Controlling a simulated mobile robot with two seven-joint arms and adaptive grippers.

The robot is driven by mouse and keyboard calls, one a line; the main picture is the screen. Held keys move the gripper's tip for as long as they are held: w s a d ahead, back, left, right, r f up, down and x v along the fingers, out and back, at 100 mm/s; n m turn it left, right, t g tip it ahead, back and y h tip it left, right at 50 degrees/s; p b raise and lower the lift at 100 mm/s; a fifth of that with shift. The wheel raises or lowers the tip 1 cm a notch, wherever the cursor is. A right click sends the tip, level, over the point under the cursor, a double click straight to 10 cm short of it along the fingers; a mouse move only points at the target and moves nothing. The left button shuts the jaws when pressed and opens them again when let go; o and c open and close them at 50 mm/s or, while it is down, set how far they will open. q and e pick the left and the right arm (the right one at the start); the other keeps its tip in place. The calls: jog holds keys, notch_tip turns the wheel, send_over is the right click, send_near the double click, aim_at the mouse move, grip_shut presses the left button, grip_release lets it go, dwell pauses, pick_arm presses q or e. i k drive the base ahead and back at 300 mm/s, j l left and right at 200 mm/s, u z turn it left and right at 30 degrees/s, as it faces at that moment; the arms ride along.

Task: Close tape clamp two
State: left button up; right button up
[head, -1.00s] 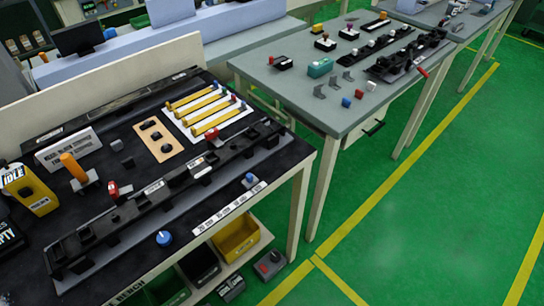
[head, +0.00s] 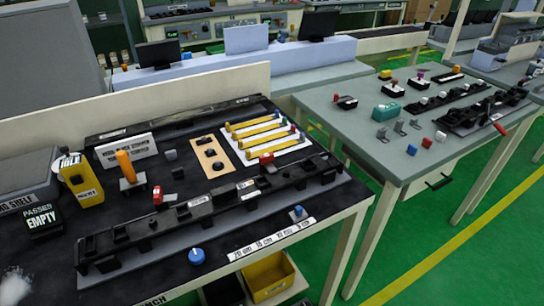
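A long black fixture rail (head: 215,207) lies across the dark near bench. A red-topped part (head: 157,196) stands upright at its back edge, left of the middle. A second red part (head: 266,159) is at the rail's back edge further right. These may be clamps, but no number is legible, so I cannot tell which is tape clamp two or whether either is closed. Neither gripper is in view.
Behind the rail are an orange-handled tool (head: 126,167), a yellow device (head: 81,179) and yellow strips (head: 254,124) on a white sheet. A blue knob (head: 196,256) is in front. A grey table (head: 370,145) with more fixtures stands right; green floor lies between and beyond.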

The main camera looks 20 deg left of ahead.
aim_at(159, 199)
jog(key=k+j+u, duration=0.1)
jog(key=u, duration=0.25)
jog(key=k+j+u, duration=0.1)
jog(key=u, duration=0.3)
jog(key=k+j+u, duration=0.1)
jog(key=u, duration=0.25)
jog(key=i+j, duration=0.05)
